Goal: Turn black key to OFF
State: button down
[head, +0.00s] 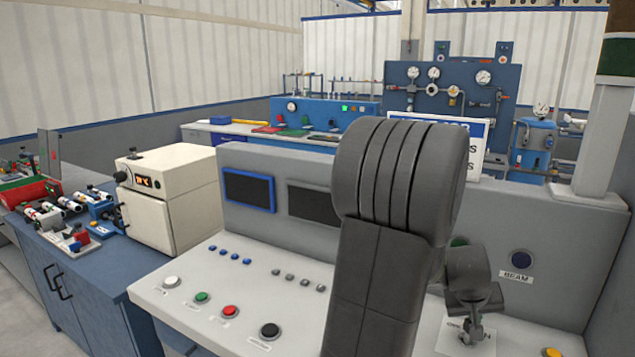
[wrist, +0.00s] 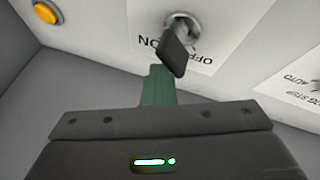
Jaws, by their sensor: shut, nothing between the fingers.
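The black key (wrist: 174,53) sits in a round metal lock on a white label plate (wrist: 215,30) in the wrist view. The printed words ON and OFF appear upside down on either side of the key's head, which partly covers the lettering. My gripper (wrist: 158,78) shows shut green fingers just below the key in that view, with nothing held. A small gap seems to separate the fingertips from the key; contact is hard to judge.
A yellow button (wrist: 46,12) is at the upper left in the wrist view; it also shows in the head view (head: 552,352). A second label plate with AUTO lettering (wrist: 300,85) lies to the right. The console holds black (head: 270,330), red (head: 231,311) and green (head: 202,297) buttons.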

jog(key=shift+s+a+f+p, duration=0.25)
jog(key=shift+a+p, duration=0.1)
jog(key=shift+p, duration=0.25)
jog(key=r+p, duration=0.2)
jog(key=r, duration=0.1)
jog(key=r+p, duration=0.1)
jog(key=r, duration=0.1)
jog(key=shift+w+a, duration=0.2)
jog(key=shift+a, duration=0.05)
jog(key=shift+d+r+p, duration=0.25)
jog(key=shift+r+p, duration=0.3)
jog(key=shift+r, duration=0.05)
